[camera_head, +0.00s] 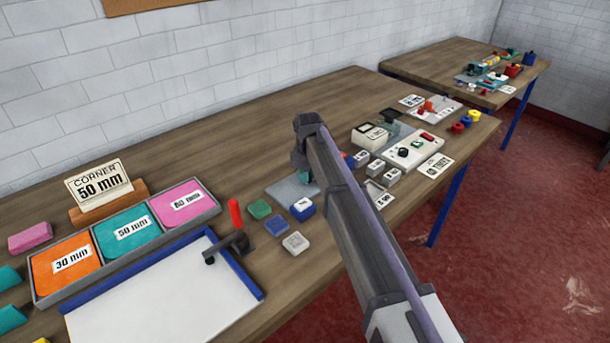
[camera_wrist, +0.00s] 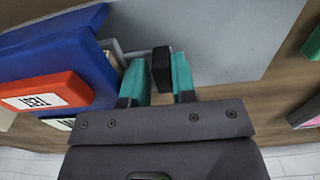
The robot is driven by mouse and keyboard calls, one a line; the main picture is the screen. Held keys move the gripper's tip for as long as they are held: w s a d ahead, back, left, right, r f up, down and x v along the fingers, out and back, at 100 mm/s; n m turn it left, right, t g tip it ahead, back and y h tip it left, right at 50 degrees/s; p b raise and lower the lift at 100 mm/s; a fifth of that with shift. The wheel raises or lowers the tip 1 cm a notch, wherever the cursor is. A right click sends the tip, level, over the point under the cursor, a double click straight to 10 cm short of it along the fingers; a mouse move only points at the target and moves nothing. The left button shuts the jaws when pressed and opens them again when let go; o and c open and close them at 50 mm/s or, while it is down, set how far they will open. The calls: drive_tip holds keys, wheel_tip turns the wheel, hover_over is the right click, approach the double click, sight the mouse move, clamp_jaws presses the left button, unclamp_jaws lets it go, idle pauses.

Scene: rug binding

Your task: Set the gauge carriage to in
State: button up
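The wrist view shows my gripper (camera_wrist: 160,76) with its two teal fingers on either side of an upright black tab (camera_wrist: 161,66). The right finger touches or nearly touches the tab, and a thin gap seems to show at the left finger. I cannot tell whether they grip it. A blue block (camera_wrist: 62,58) and a red block with a white label (camera_wrist: 44,93) are to the left, beside a grey plate (camera_wrist: 215,40). I cannot tell for sure which part is the gauge carriage. In the head view my arm hides most of the gripper above the grey plate (camera_head: 285,190).
A blue block with a white face (camera_head: 302,209) and green, blue and pale tiles (camera_head: 295,242) lie near the plate. A red upright peg (camera_head: 235,213) stands by a blue-edged white board (camera_head: 165,295). Labelled trays (camera_head: 125,235) and a "CORNER 50 mm" sign (camera_head: 99,185) are left.

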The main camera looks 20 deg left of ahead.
sight(281, 197)
drive_tip(key=o, duration=0.4)
drive_tip(key=shift+c, duration=0.2)
drive_tip(key=s+a, duration=0.1)
drive_tip(key=s, duration=0.2)
drive_tip(key=s+a, duration=0.2)
drive_tip(key=s, duration=0.1)
drive_tip(key=s+a, duration=0.2)
drive_tip(key=s, duration=0.1)
drive_tip(key=shift+s+a, duration=0.1)
drive_tip(key=shift+s, duration=0.1)
wheel_tip(281, 197, up, 13)
drive_tip(key=p, duration=1.3)
drive_tip(key=s+d+f+m+b, duration=0.1)
drive_tip(key=s+d+m, duration=0.1)
drive_tip(key=d, duration=0.7)
drive_tip(key=s+d+f+m+b, duration=0.2)
drive_tip(key=s+d+m, duration=0.1)
drive_tip(key=d, duration=0.6)
drive_tip(key=s+d+f+m+b, duration=0.2)
drive_tip(key=s+d, duration=0.2)
drive_tip(key=d, duration=0.5)
drive_tip(key=shift+s+d+f, duration=0.2)
drive_tip(key=shift+s+d, duration=0.1)
drive_tip(key=shift+d, duration=0.1)
